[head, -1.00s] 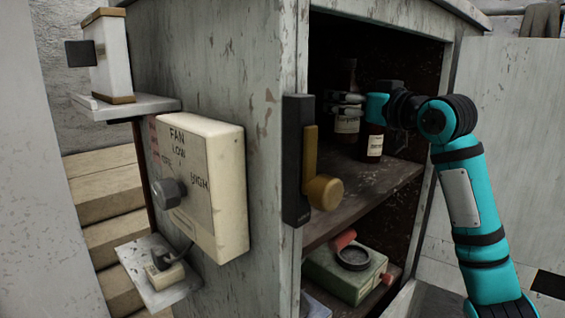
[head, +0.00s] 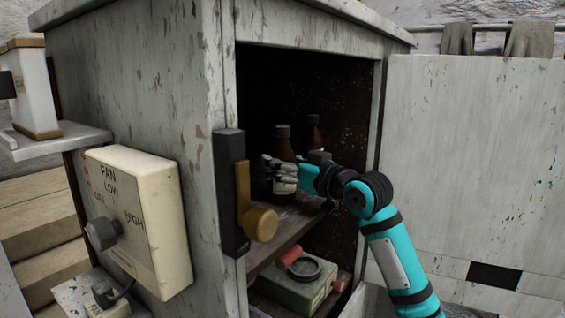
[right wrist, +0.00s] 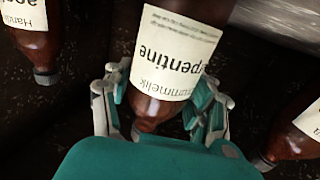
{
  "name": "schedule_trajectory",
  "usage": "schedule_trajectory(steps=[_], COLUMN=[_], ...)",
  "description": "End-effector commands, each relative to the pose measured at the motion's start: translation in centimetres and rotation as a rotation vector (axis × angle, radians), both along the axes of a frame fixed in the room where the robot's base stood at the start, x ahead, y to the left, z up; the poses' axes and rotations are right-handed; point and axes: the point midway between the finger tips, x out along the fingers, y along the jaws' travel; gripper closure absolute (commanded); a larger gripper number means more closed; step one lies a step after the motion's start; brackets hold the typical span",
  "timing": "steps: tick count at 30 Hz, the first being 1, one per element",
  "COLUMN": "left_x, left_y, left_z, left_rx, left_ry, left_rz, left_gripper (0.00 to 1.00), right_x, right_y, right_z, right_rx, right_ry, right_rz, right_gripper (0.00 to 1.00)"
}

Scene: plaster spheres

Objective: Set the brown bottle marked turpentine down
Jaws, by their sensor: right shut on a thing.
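The brown bottle marked turpentine (head: 283,146) is upright inside the open cabinet, above or on the upper shelf (head: 283,237). I cannot tell whether its base touches the shelf. My right gripper (head: 270,170) reaches in from the right and is shut around it. In the right wrist view the turpentine bottle (right wrist: 165,70), with its white label upside down, sits between the fingers of my right gripper (right wrist: 160,100). My left gripper is not in view.
Another brown bottle (head: 313,128) stands behind my gripper. The right wrist view shows brown bottles at the left (right wrist: 38,48) and right (right wrist: 295,132), apart from the held one. The cabinet's front edge carries a latch (head: 230,190).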

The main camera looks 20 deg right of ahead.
Motion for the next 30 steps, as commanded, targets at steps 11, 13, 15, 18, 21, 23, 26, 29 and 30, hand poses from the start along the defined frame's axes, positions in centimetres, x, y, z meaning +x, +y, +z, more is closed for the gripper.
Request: schedule_trajectory(steps=[11,13,15,18,21,23,26,29,30], left_x=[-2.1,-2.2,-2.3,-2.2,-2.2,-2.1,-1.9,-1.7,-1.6], left_y=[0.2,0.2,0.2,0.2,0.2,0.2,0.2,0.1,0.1], left_z=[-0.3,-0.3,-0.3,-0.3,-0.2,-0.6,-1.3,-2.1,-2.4], left_rx=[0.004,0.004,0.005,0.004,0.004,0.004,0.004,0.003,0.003], left_ry=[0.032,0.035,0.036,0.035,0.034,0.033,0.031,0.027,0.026], left_rz=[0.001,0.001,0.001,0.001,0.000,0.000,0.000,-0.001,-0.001], left_gripper=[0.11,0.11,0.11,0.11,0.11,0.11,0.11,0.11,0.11], right_x=[0.0,0.0,0.0,0.0,0.0,-0.5,-1.9,-3.8,-4.7], right_y=[0.0,0.0,0.0,0.0,0.0,-0.3,-1.0,-1.9,-2.2], right_z=[-0.2,-0.2,-0.2,-0.2,0.1,-0.1,-0.2,-0.3,-0.4], right_rx=[0.000,0.000,0.000,0.000,0.000,-0.001,-0.002,-0.003,-0.004], right_ry=[0.001,0.001,0.001,0.001,0.000,-0.002,-0.003,-0.003,-0.004], right_rz=[0.000,0.000,0.000,0.000,0.000,-0.001,-0.002,-0.003,-0.002], right_gripper=[0.21,0.19,0.19,0.19,0.19,0.19,0.19,0.19,0.19])
